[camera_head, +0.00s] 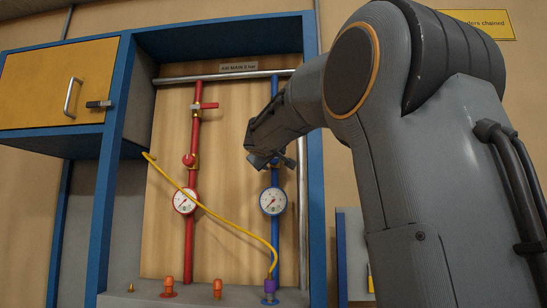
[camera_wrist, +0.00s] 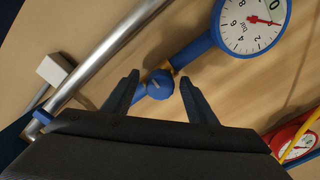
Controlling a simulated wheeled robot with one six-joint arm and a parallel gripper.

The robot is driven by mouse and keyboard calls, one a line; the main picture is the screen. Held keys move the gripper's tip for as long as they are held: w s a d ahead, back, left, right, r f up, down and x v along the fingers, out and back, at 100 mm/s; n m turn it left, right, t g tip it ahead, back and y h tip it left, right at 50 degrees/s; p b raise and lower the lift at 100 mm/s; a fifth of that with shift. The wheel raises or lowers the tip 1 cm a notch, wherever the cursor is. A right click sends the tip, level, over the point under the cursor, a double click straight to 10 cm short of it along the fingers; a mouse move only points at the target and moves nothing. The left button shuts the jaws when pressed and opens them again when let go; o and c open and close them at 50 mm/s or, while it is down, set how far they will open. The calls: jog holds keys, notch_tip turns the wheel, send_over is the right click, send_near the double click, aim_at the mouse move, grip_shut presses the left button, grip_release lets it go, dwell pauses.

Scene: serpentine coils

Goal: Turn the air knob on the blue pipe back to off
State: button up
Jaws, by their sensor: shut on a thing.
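The blue pipe (camera_head: 275,245) runs upright on the right side of the wooden panel, with a round blue-rimmed gauge (camera_head: 273,201) on it. The gauge also shows in the wrist view (camera_wrist: 250,22), its red needle lying near the 0. The blue air knob (camera_wrist: 160,83) has a small pale mark on its face. In the head view my gripper (camera_head: 271,160) is at the blue pipe just above the gauge and mostly hides the knob.
A red pipe (camera_head: 191,240) with a red lever, red knob and gauge (camera_head: 185,201) stands to the left. A yellow hose (camera_head: 235,224) crosses the panel to a purple fitting (camera_head: 270,286). A silver pipe (camera_head: 302,220) runs close on the right. A yellow cabinet (camera_head: 55,85) hangs left.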

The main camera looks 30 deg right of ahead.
jog(key=n, duration=1.4)
jog(key=shift+d+f, duration=0.15)
jog(key=shift+f, duration=0.15)
jog(key=shift+r+n+p, duration=0.1)
jog(key=shift+n+p, duration=0.6)
jog(key=shift+n, duration=0.8)
jog(key=shift+n+p, duration=0.9)
jog(key=shift+n, duration=0.7)
jog(key=o, duration=1.4)
